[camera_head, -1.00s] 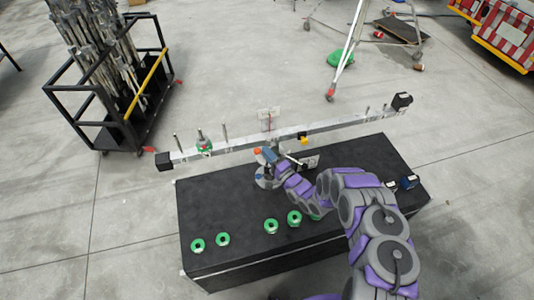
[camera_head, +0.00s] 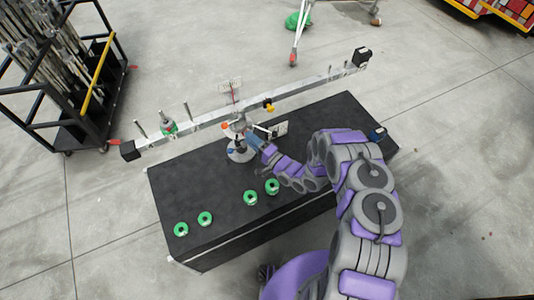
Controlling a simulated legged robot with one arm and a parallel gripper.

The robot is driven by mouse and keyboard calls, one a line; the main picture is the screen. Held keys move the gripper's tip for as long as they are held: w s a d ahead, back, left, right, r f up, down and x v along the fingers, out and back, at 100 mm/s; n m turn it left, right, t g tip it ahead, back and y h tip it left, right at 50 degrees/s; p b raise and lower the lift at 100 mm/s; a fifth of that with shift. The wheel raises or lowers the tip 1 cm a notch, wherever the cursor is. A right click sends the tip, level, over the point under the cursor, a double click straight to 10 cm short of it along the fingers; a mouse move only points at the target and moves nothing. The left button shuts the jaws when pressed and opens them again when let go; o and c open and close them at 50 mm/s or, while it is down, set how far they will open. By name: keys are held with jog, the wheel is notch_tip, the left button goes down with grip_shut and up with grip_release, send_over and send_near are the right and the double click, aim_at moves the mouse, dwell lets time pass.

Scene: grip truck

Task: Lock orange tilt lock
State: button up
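The orange tilt lock (camera_head: 225,126) is a small orange knob on the left side of the balance's central post. A long grey balance beam (camera_head: 215,115) spans the post, its right end looking higher in the picture. The post stands on a round pale base (camera_head: 240,152) on the black table. My gripper (camera_head: 252,140) is just right of the post, with a gap between it and the orange lock. The fingers are too small and blended with the post to tell whether they are open or shut, or whether they touch it.
Several green ring weights, such as one at the front left (camera_head: 181,229), lie along the near side of the black table (camera_head: 190,190). A yellow knob (camera_head: 268,104) is on the beam. A black cart (camera_head: 75,110) stands at left.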

jog(key=v, duration=0.9)
jog(key=shift+b, duration=0.45)
jog(key=shift+a, duration=0.1)
jog(key=shift+c, duration=0.5)
